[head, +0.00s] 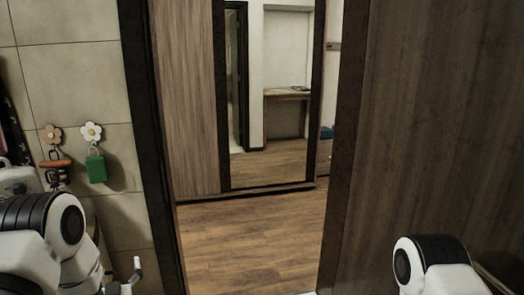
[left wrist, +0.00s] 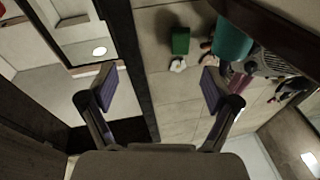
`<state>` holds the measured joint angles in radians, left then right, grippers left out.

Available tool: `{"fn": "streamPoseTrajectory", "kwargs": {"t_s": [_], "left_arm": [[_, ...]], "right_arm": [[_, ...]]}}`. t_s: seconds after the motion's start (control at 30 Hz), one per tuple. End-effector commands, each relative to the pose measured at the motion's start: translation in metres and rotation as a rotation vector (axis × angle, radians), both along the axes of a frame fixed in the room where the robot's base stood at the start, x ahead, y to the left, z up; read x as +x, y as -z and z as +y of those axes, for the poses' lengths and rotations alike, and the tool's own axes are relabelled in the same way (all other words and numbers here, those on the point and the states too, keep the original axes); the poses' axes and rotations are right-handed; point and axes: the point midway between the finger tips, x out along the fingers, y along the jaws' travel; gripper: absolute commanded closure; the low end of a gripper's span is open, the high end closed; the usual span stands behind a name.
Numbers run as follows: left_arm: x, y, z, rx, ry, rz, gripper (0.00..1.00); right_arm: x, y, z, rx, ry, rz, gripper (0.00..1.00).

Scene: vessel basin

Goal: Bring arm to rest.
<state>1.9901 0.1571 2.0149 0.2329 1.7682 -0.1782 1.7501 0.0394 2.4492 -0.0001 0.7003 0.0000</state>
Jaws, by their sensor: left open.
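My left arm comes in at the lower left of the head view. Only a small part of my left gripper (head: 128,280) shows there, low beside the tiled wall. In the left wrist view, my left gripper (left wrist: 157,88) has its two fingers wide apart with nothing between them. My right arm shows only as a white and black link at the lower right of the head view. My right gripper is out of view.
A doorway with a dark frame (head: 151,130) opens onto a clear wooden floor (head: 250,235) and a mirror (head: 268,100). A green padlock (head: 96,168) hangs from a flower hook on the tiled wall (head: 80,75). A dark wood panel (head: 435,130) stands at right.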

Motion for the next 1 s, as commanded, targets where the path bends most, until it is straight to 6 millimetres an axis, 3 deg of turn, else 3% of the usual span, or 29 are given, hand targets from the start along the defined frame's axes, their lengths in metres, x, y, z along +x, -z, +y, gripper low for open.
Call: {"fn": "streamPoseTrajectory", "kwargs": {"t_s": [0.17, 0.27, 0.37, 0.4, 0.5, 0.6, 0.7, 0.8, 1.0], "left_arm": [[-0.032, 0.076, -0.024, -0.047, 0.068, 0.242, 0.11], [-0.066, 0.130, -0.042, -0.096, 0.114, 0.442, 0.11], [-0.122, 0.191, -0.063, -0.169, 0.162, 0.709, 0.11], [-0.151, 0.213, -0.072, -0.202, 0.181, 0.827, 0.11], [-0.229, 0.253, -0.092, -0.287, 0.208, 1.125, 0.11], [-0.301, 0.268, -0.106, -0.370, 0.213, 1.392, 0.11], [-0.350, 0.268, -0.113, -0.434, 0.199, 1.578, 0.11], [-0.368, 0.269, -0.115, -0.466, 0.181, 1.661, 0.11], [-0.369, 0.269, -0.115, -0.474, 0.172, 1.667, 0.11]], "right_arm": [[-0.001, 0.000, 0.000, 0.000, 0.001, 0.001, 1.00], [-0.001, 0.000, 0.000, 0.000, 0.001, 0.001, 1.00], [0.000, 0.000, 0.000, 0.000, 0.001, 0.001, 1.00], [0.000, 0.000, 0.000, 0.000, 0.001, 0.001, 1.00], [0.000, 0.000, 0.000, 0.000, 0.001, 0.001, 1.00], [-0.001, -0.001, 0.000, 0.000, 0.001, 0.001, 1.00], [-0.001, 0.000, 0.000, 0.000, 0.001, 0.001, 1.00], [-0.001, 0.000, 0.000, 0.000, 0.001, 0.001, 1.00], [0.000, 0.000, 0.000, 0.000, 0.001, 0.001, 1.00]]}}
